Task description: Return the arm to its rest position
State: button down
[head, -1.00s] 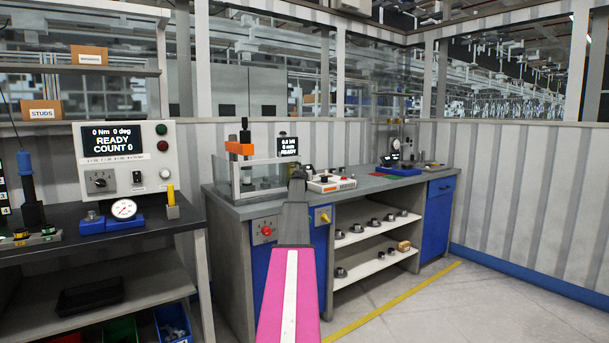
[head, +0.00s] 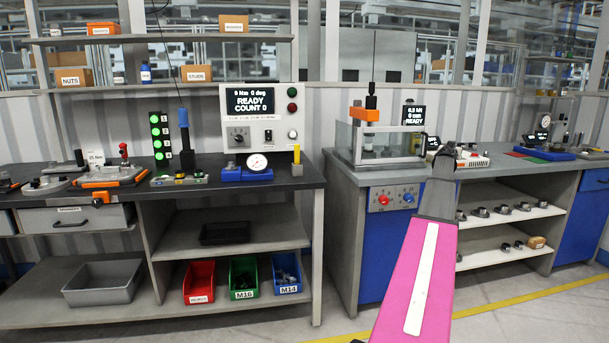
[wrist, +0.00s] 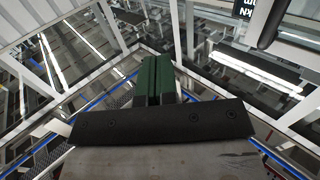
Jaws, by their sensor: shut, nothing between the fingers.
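My arm, with a pink and white link, reaches up from the bottom right of the head view. My gripper (head: 444,160) is at its far end, in front of the right-hand bench, and its fingertips are hard to make out there. In the wrist view my gripper (wrist: 153,82) shows two green fingers lying together, shut with nothing between them. The wrist view looks up at the ceiling frames and glass, with no bench under the fingers.
A dark workbench (head: 300,182) with a tester box (head: 262,118) stands left. The grey bench (head: 345,170) with a clear-guarded press (head: 380,140) stands behind my arm. Red (head: 199,283), green (head: 243,279) and blue (head: 279,274) bins sit on the lower shelf. Floor at the lower right is clear.

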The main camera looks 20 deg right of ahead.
jog(key=s+a+f+n+g+y, duration=0.1)
jog(key=a+f+y, duration=0.2)
jog(key=a+f, duration=0.95)
jog(key=a+f+n+g+y, duration=0.2)
jog(key=a+f, duration=0.6)
jog(key=a, duration=1)
jog(key=s+a+f+n+g+y, duration=0.1)
jog(key=a+f+y, duration=0.2)
jog(key=a+f, duration=1.05)
jog(key=s+a+f+n+g+y, duration=0.2)
jog(key=s+a, duration=0.6)
jog(key=a, duration=0.4)
jog(key=s+a+f+n+g+y, duration=0.2)
jog(key=s+a+f, duration=0.3)
jog(key=s+a, duration=0.4)
jog(key=s+a+f+n+g+y, duration=0.2)
jog(key=s+a, duration=0.6)
jog(key=a, duration=0.8)
notch_tip(320, 180, down, 2)
jog(key=shift+s+a+f+g, duration=0.1)
jog(key=shift+s+a+g, duration=0.25)
jog(key=shift+g, duration=0.15)
